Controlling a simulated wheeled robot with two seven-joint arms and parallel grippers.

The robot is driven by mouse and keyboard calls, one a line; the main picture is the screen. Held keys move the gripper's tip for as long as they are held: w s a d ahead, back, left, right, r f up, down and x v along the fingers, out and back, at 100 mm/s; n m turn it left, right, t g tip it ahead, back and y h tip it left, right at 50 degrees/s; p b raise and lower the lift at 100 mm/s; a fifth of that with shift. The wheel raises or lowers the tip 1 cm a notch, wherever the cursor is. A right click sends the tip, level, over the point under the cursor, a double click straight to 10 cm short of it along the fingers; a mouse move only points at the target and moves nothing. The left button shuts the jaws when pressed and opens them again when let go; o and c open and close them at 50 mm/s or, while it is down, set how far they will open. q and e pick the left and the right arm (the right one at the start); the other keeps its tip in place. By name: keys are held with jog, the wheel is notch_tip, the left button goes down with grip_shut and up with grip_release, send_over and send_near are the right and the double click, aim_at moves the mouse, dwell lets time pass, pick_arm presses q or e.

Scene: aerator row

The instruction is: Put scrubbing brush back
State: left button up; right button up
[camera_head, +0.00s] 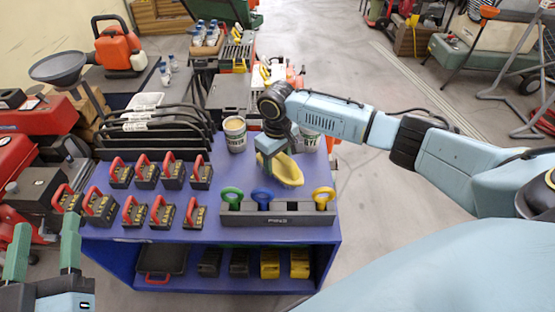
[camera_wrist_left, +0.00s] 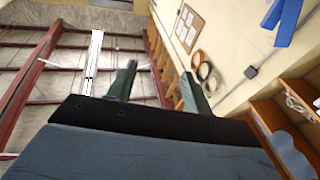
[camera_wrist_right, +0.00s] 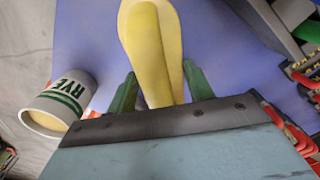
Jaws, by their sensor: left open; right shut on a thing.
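The scrubbing brush appears to be the long, rounded yellow thing (camera_head: 288,172) in my right gripper (camera_head: 273,158), above the back right of the blue table. In the right wrist view the yellow brush (camera_wrist_right: 152,45) runs out between the two green fingers (camera_wrist_right: 161,92), which are shut on it. Its underside is not clear. My left gripper (camera_head: 44,245) is open and empty at the lower left, away from the table. In the left wrist view its fingers (camera_wrist_left: 157,88) stand apart with nothing between them.
A rack (camera_head: 278,218) with green, blue and yellow rings stands at the table's front. Several red-handled black blocks (camera_head: 163,213) fill the left. White cups stand beside the brush, one left (camera_head: 235,136) and one right (camera_head: 310,140). The blue table (camera_head: 215,190) has bare room mid-top.

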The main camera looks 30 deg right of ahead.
jog(key=shift+f+b, duration=0.55)
jog(key=shift+b, duration=0.1)
pick_arm(q)
notch_tip(320, 180, up, 6)
jog(key=s+t+h, duration=0.1)
jog(key=s+t, duration=0.1)
jog(key=t, duration=0.2)
jog(key=shift+s+f+t, duration=0.25)
jog(key=shift+t, duration=0.05)
pick_arm(e)
jog(key=shift+f, duration=0.15)
jog(key=shift+f, duration=0.55)
jog(key=o, duration=1.2)
